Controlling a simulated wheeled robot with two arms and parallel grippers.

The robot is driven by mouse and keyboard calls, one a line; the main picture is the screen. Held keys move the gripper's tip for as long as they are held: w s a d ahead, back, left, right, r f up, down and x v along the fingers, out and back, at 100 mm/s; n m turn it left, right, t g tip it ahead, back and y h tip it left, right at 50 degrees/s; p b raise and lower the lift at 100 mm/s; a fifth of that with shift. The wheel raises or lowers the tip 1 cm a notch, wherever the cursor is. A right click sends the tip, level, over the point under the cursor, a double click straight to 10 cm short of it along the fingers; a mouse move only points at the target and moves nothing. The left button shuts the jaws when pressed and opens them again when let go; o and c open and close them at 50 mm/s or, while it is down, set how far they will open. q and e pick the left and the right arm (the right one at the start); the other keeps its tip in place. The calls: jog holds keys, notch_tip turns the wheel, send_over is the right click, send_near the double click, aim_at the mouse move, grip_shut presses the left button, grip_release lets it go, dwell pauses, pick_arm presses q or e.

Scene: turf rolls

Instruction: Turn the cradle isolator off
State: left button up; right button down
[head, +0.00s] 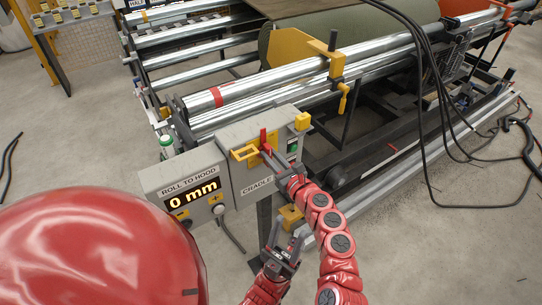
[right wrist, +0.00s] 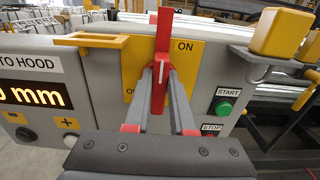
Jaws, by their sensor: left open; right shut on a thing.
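The isolator's red handle (right wrist: 164,35) stands upright on a yellow plate (right wrist: 190,62) in the right wrist view. The plate reads ON at upper right; an O shows at lower left, the rest hidden behind my finger. My right gripper (right wrist: 160,76) is shut on the red handle, its two fingers on either side of the lower part. In the head view the red handle (head: 264,138) shows on the grey CADLE-type box labelled CRADLE (head: 225,165), with my right gripper (head: 273,154) at it. My left gripper (head: 286,238) is open and empty, below the box.
A yellow bracket (right wrist: 90,42) sticks out left of the handle. A green START button (right wrist: 224,107) and a red STOP button (right wrist: 212,132) sit to the right. A ROLL TO HOOD display (head: 192,192) reads 0 mm. Steel rollers (head: 300,78) lie behind; black cables (head: 430,100) hang right.

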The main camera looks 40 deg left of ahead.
dwell(0.4)
jog(key=shift+s+a+f+n+b, duration=0.1)
jog(key=shift+s+f+n+b, duration=0.15)
jog(key=shift+n+b, duration=2.4)
jog(key=shift+s+a+f+n+b, duration=0.2)
jog(key=shift+n+b, duration=1.8)
jog(key=shift+n, duration=1.35)
jog(key=shift+s+d+f+n+b, duration=0.15)
jog(key=shift+f+n+b, duration=0.15)
jog(key=shift+n+b, duration=2.35)
jog(key=shift+a+n+p, duration=0.1)
jog(key=shift+n+p, duration=0.2)
jog(key=shift+n, duration=0.15)
jog(key=c, duration=0.8)
grip_release()
jog(key=shift+o, duration=0.2)
jog(key=shift+r, duration=0.1)
